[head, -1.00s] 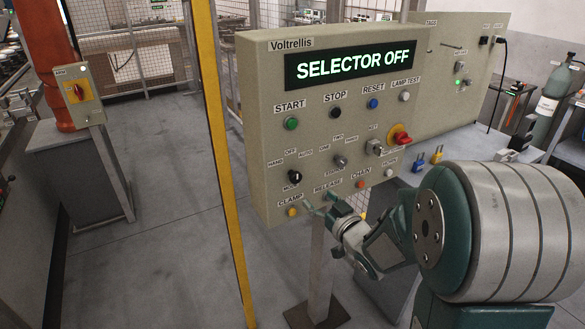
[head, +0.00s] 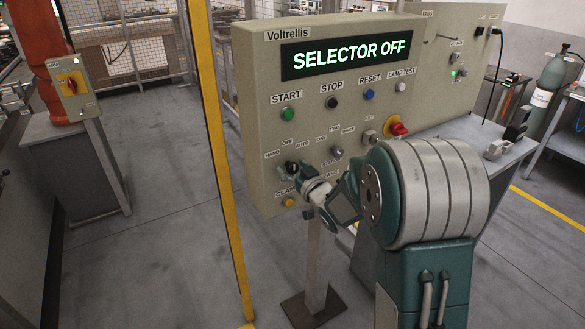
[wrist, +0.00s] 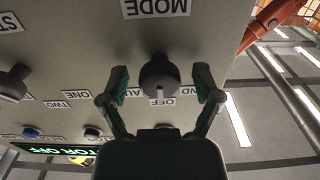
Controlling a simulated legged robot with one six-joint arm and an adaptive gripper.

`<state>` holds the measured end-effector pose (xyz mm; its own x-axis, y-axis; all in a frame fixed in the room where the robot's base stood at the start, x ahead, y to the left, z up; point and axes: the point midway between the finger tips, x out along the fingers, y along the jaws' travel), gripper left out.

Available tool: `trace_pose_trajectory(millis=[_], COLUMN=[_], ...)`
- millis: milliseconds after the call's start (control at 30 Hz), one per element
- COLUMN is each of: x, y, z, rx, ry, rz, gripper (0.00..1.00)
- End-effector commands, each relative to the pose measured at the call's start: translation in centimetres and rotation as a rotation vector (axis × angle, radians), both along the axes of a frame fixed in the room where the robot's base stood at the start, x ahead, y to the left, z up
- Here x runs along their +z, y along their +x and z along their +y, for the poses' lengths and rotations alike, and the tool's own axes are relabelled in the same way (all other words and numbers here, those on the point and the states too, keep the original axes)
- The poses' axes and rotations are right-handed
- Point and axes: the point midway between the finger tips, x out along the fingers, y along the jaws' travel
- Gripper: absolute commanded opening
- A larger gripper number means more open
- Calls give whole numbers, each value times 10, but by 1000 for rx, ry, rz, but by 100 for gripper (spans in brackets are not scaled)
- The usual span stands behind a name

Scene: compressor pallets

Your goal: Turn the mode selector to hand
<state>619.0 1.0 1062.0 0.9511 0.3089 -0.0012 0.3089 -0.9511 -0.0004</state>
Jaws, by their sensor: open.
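The mode selector (head: 291,167) is a black knob at the lower left of the Voltrellis control panel (head: 258,95), with OFF, HAND and AUTO labels around it. The panel display (head: 349,54) reads SELECTOR OFF. My gripper (head: 288,173) is at the knob and partly covers it in the head view. In the wrist view, which shows the panel upside down, the knob (wrist: 159,77) sits between my two open fingers (wrist: 160,84), with a gap on each side. The knob's pale mark points at the OFF label (wrist: 163,101).
Other panel controls are close by: the green START button (head: 288,114), the STOP button (head: 332,103), the STATION knob (head: 337,152) and the yellow CLAMP button (head: 289,202). A yellow post (head: 215,140) stands left of the panel.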

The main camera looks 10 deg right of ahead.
Motion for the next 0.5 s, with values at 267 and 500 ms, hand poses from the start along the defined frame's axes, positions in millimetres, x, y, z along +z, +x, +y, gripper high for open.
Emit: trace_pose_trajectory(millis=[267,500], x=[0,0], y=[0,0], z=[0,0], rx=[0,0], ry=[0,-10], rz=[0,-3], gripper=[0,0])
